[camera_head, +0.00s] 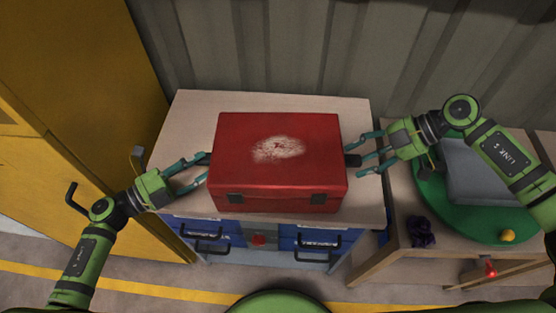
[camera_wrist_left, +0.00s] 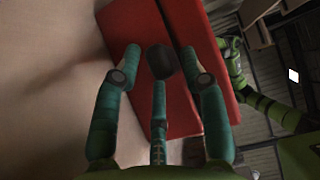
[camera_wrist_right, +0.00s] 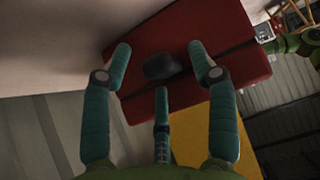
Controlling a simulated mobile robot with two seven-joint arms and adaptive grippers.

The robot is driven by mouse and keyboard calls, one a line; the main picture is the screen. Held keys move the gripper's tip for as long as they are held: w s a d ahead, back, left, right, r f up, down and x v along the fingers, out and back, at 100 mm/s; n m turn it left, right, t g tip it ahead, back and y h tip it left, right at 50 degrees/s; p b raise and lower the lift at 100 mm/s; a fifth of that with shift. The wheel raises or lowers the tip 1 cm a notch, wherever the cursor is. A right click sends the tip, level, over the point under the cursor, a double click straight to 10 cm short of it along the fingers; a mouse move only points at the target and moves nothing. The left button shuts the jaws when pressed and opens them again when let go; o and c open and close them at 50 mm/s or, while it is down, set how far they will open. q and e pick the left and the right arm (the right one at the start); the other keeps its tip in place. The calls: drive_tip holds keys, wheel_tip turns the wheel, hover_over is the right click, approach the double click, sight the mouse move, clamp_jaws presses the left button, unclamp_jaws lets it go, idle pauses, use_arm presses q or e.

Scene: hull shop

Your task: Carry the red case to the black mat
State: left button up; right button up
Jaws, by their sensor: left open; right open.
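The red case (camera_head: 278,165) lies closed on top of a drawer cabinet (camera_head: 190,120), with a worn pale patch on its lid. It has a dark knob or handle on each side. My left gripper (camera_head: 207,168) is open at the case's left side, and in the left wrist view its fingers stand around the dark handle (camera_wrist_left: 161,62). My right gripper (camera_head: 362,152) is open at the right side, and in the right wrist view its fingers stand around the other dark handle (camera_wrist_right: 161,66). I see no black mat in these views.
A wooden table (camera_head: 400,245) at the right carries a round green board (camera_head: 432,205), a grey object (camera_head: 485,172), a dark purple item (camera_head: 420,231) and a yellow ball (camera_head: 507,236). A yellow cabinet (camera_head: 75,90) stands at the left. A corrugated wall is behind.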

use_arm(q)
drive_tip(key=shift+w+d, duration=0.2)
use_arm(e)
drive_tip(key=shift+w+a+f, duration=0.1)
drive_tip(key=shift+a+f, duration=0.15)
use_arm(q)
drive_tip(key=c, duration=0.5)
use_arm(e)
drive_tip(key=c, duration=0.5)
use_arm(q)
clamp_jaws()
use_arm(e)
clamp_jaws()
use_arm(q)
drive_tip(key=shift+a, duration=0.1)
use_arm(e)
drive_tip(key=shift+s+f, duration=0.2)
use_arm(q)
drive_tip(key=shift+r, duration=0.25)
use_arm(e)
drive_tip(key=shift+d+r, duration=0.1)
drive_tip(key=shift+r, duration=0.15)
